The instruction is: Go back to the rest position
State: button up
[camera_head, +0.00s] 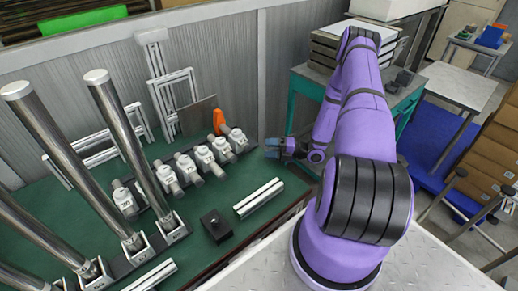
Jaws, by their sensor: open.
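My purple arm (362,125) rises on the right side of the head view and reaches away from me, bending down toward the green bench (225,193). My gripper (273,148) is at the bench's right edge, small and partly blurred into its surroundings. It points left, and nothing shows between its fingers. It is right of the row of white-and-metal fittings (204,154) and apart from them.
Tall metal rods (124,150) stand in holders at the left. A black block (216,226) and an aluminium profile (259,198) lie on the bench. An orange item (219,122) stands behind. Cardboard boxes (490,150) are stacked at the far right.

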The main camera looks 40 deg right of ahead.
jog(key=shift+s+d, duration=0.45)
jog(key=shift+d, duration=0.05)
